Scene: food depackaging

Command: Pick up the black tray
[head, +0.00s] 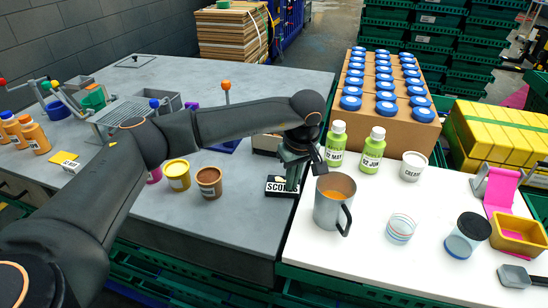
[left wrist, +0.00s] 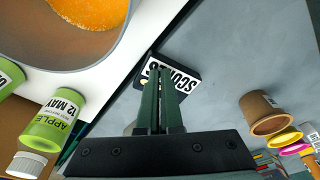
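The black tray (head: 279,187) is a small dark holder with a white label reading roughly "SCOOPS". It is at the right edge of the grey table, near the white table, and also shows in the left wrist view (left wrist: 187,74). The fingertips' contact is partly hidden. My right gripper is not in view.
A grey mug (head: 330,210) with orange liquid stands close to the right of the gripper. Green bottles (head: 336,150) stand behind it. A brown jar (head: 209,183) and a yellow jar (head: 177,178) are to the left. The grey table's front is clear.

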